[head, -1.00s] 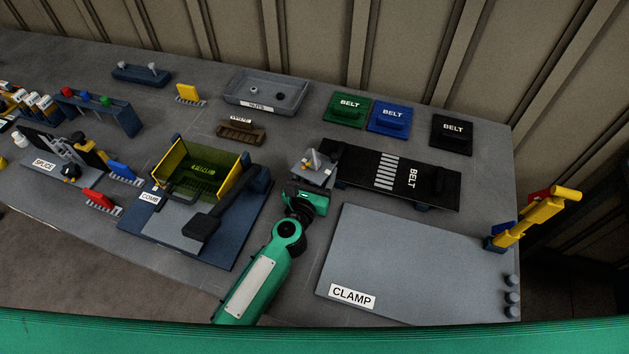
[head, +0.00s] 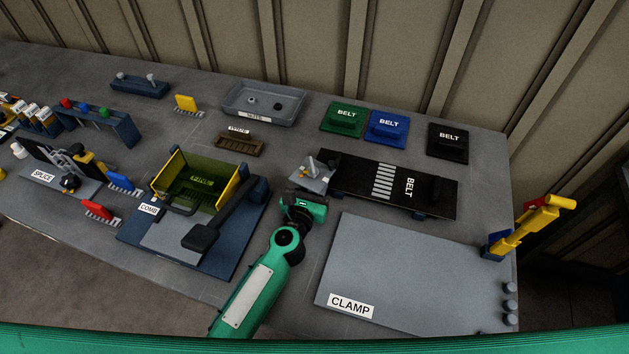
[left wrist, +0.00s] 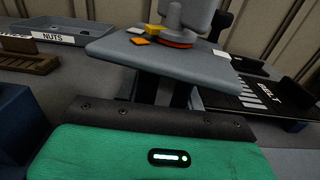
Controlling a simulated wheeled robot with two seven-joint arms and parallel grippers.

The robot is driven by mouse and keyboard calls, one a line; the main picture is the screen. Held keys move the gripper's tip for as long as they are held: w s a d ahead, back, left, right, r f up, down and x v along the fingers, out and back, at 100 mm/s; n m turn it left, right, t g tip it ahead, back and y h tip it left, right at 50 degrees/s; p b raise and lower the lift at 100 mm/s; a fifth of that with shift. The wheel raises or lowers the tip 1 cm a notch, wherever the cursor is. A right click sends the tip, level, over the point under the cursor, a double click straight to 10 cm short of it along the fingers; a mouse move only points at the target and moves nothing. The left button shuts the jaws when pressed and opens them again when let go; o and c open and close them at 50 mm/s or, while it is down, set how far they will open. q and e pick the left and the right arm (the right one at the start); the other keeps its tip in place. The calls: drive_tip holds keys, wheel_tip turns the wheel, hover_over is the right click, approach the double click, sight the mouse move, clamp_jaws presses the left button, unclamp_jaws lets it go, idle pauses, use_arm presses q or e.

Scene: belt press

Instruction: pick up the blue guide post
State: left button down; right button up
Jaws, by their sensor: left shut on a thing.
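The blue guide post (head: 85,107) appears as a small blue-topped piece in the dark blue rack (head: 122,128) at the left, between a red-topped and a green-topped one. Its lower part is hidden by the rack. My left gripper (head: 305,194) is far to its right, beside the black belt plate. It is shut on a small grey plate-like piece (head: 308,182) with a grey post on top. In the left wrist view this grey plate (left wrist: 150,50) fills the middle, above the green gripper body; the grip point is mostly hidden under it. My right gripper is in neither view.
The yellow-green COMB box (head: 200,185) and red and blue combs (head: 122,183) lie between the gripper and the rack's side. The NUTS tray (head: 240,111) and WASTE tray (head: 238,146) stand behind. The CLAMP plate (head: 420,270) is bare at the right.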

use_arm(q)
wheel_tip(320, 180, up, 11)
drive_tip(key=p, duration=0.7)
wheel_tip(320, 180, up, 8)
drive_tip(key=p, duration=0.1)
